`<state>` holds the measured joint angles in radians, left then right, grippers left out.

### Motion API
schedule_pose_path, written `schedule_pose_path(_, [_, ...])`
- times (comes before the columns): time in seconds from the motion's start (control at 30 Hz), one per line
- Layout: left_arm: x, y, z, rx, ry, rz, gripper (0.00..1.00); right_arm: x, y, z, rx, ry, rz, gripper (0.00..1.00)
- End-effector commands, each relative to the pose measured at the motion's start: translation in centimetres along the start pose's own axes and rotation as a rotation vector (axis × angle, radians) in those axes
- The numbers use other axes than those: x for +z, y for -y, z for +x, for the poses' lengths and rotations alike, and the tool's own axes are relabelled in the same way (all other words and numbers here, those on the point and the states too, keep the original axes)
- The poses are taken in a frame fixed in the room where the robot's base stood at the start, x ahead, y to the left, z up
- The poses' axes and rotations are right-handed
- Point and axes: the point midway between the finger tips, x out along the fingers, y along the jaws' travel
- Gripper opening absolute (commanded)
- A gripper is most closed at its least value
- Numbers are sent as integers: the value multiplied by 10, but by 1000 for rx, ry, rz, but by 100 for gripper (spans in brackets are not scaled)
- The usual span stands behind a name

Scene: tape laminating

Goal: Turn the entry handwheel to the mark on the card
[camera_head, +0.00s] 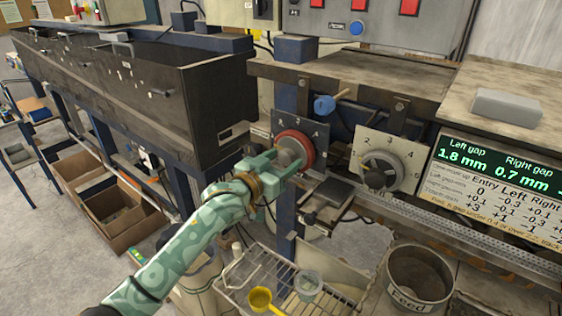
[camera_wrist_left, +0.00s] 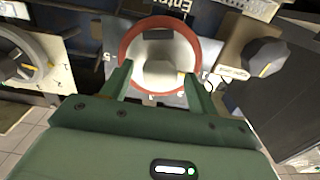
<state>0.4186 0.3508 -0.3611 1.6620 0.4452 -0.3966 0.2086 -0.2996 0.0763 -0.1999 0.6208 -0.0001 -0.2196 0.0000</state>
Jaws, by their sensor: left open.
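The entry handwheel (camera_head: 307,138) has a red rim and a pale hub, and sits on a dark numbered dial plate (camera_head: 318,127). In the left wrist view the red ring (camera_wrist_left: 131,35) faces me, with part of an "Entry" label above it. My left gripper (camera_head: 287,158) is at the wheel's face. Its open fingers (camera_wrist_left: 160,74) stand either side of the hub's lower part; I cannot tell whether they touch it. The gripper hides part of the wheel and dial in the head view. A panel (camera_head: 490,168) at right reads left gap 1.8 mm, right gap 0.7 mm, above a small table of figures.
A grey handwheel (camera_head: 383,170) on a pale dial plate stands to the right. Below are a wire rack (camera_head: 262,272) with a yellow cup (camera_head: 261,299) and a "Feed" bucket (camera_head: 418,283). A dark trough (camera_head: 190,100) is at left.

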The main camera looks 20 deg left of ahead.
Motion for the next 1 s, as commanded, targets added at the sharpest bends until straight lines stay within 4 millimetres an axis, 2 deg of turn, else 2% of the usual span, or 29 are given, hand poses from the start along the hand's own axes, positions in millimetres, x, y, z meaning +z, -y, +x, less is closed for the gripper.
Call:
schedule_pose_path(0.13, [0, 0, 0, 0, 0, 0, 59, 1, -2, 0, 2, 1, -1, 36])
schedule_pose_path(0.3, [0, 0, 0, 0, 0, 0, 15, 1, -4, 0, 4, 2, -2, 36])
schedule_pose_path(0.67, [-1, 0, 0, 0, 2, 43, 15, 1, -4, -4, 5, 2, -3, 36])
schedule_pose_path(1.0, [-2, 0, 0, 0, 3, 268, 15, -2, -5, -22, 6, 0, -3, 36])
